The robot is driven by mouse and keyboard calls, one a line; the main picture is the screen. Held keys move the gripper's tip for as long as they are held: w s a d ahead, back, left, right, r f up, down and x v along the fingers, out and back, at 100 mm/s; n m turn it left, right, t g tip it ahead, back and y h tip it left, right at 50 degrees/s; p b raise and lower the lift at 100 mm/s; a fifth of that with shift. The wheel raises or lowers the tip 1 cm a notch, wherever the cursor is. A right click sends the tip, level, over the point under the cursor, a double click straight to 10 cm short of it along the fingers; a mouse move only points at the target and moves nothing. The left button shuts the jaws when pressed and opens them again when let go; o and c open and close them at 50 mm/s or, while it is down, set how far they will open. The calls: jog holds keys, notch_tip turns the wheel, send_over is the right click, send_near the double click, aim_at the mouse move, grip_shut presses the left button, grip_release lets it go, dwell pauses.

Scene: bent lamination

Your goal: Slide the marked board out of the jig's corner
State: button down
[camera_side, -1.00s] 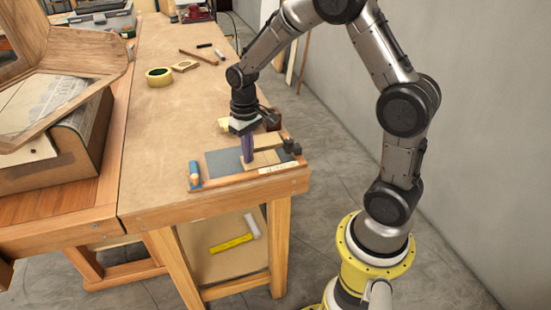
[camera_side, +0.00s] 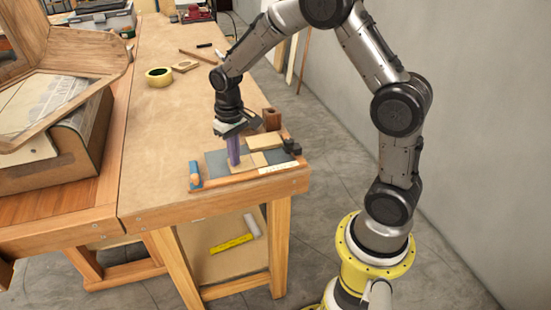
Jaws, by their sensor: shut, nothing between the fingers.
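The jig (camera_side: 232,182) lies at the front right corner of the workbench, with a wooden rail along its front and a grey surface (camera_side: 215,161). A light wooden board (camera_side: 257,159) lies flat on it, near the middle. I cannot make out its mark clearly or tell which board is the marked one. Another light wooden piece (camera_side: 263,142) lies behind it, toward the dark clamp-like part (camera_side: 292,146) at the jig's right corner. My gripper (camera_side: 234,162) points down with its purple fingers shut and empty. Its tips are at the board's left part, apparently touching it, and hide some of it.
A blue-and-wood piece (camera_side: 195,175) stands at the jig's left end. A brown block (camera_side: 272,119) stands behind the jig. Tape (camera_side: 159,77) and several tools lie farther back. The bench surface (camera_side: 165,130) left of the jig is clear.

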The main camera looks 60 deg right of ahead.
jog(key=shift+w+a+f, duration=0.2)
jog(key=shift+w+a, duration=1.15)
jog(key=shift+a, duration=0.15)
notch_tip(320, 180, up, 7)
jog(key=shift+r, duration=0.15)
dwell(0.5)
jog(key=shift+w, duration=0.1)
